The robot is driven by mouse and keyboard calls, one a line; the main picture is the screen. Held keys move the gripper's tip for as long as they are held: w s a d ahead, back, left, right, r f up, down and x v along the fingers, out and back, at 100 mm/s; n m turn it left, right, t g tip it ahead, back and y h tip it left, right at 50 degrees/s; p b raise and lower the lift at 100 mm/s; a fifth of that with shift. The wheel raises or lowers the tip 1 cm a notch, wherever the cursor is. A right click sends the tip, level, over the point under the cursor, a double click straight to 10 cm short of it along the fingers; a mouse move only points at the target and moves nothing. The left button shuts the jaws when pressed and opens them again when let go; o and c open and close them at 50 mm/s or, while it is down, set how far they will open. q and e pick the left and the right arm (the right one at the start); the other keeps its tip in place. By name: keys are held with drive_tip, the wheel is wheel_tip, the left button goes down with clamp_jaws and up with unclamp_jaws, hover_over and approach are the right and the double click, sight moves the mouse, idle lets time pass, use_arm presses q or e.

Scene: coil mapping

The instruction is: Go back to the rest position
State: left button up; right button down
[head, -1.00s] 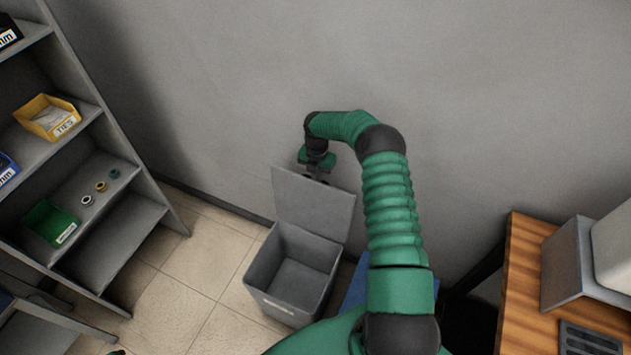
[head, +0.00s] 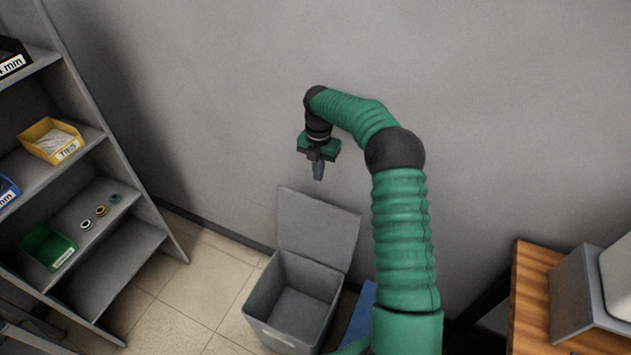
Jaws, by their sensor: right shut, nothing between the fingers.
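My right arm, green with black joints, rises from the bottom right and bends over to the left. Its right gripper (head: 318,170) points down, shut and empty, above the raised lid of the grey bin and in front of the wall. My left gripper does not show in the head view.
The grey bin (head: 262,290) stands open and looks empty on the tiled floor, its lid (head: 318,232) up. A grey shelf (head: 128,240) at left holds a yellow bin (head: 52,140), a green bin (head: 47,247) and small coils. A wooden table (head: 530,290) is at right.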

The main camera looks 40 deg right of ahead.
drive_tip(key=s+a+r+m+t, duration=0.15)
drive_tip(key=a+m, duration=0.35)
drive_tip(key=a, duration=0.5)
drive_tip(key=s+a+m+g, duration=0.1)
drive_tip(key=s+a+m, duration=0.3)
drive_tip(key=a, duration=0.6)
drive_tip(key=s+a+m+t, duration=0.2)
drive_tip(key=s+a+m, duration=0.6)
drive_tip(key=s+m, duration=0.5)
drive_tip(key=shift+s+a+f+m, duration=0.2)
drive_tip(key=shift+s+f+m, duration=0.2)
drive_tip(key=shift+f, duration=0.05)
